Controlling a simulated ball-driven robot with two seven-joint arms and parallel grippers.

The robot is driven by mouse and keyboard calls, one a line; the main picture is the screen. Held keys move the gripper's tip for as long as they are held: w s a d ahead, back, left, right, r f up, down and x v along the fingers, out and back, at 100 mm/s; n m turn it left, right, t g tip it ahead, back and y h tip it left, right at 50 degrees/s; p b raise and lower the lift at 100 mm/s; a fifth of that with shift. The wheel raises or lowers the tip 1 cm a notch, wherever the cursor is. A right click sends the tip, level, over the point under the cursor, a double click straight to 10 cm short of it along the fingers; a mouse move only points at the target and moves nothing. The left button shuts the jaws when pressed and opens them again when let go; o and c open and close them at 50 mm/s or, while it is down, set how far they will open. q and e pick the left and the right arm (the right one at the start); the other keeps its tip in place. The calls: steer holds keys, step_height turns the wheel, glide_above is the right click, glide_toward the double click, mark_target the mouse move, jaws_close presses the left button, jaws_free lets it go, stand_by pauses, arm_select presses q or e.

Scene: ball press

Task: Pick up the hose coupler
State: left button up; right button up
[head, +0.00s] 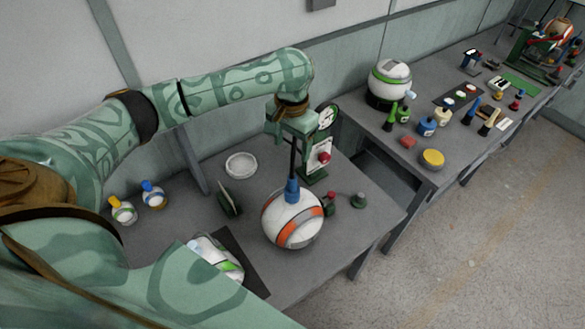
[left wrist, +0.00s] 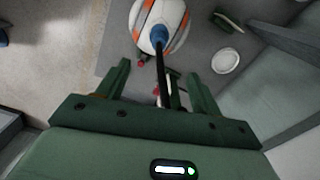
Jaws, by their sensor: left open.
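The hose coupler (head: 292,190) is a small blue piece at the lower end of a thin black hose. It is at the top of a white and orange ball (head: 291,222); I cannot tell whether it is fastened to it. In the left wrist view the coupler (left wrist: 160,35) shows ahead of the fingertips. My left gripper (head: 293,132) is open, above the coupler and apart from it. In the left wrist view the black hose (left wrist: 163,75) runs between the spread fingers of the gripper (left wrist: 158,72). My right gripper is not in view.
A green press stand with a gauge (head: 326,117) and red knob stands close behind the gripper. A white dish (head: 241,165), a dark green block (head: 229,197) and two small bottles (head: 123,211) are on the table. A second table (head: 390,150) at right holds several items.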

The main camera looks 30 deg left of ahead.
arm_select(q)
steer(key=b, duration=0.2)
glide_above(292, 184)
step_height(292, 184, down, 7)
steer(key=shift+w+a+r, duration=0.1)
steer(key=shift+w, duration=0.05)
steer(key=f, duration=0.3)
steer(key=shift+w+a+f+b, duration=0.1)
steer(key=shift+w+a+b, duration=0.05)
steer(key=shift+w+b, duration=0.2)
steer(key=shift+a+f, duration=0.1)
steer(key=shift+f, duration=0.45)
step_height(292, 184, down, 4)
steer(key=shift+r+b, duration=0.1)
steer(key=shift+b, duration=0.65)
steer(key=shift+w+f, duration=0.2)
steer(key=shift+f, duration=0.25)
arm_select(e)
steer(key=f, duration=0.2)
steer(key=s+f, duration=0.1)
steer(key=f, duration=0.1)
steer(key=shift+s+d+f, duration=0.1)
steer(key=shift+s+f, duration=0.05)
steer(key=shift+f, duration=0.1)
arm_select(q)
steer(key=shift+c, duration=0.4)
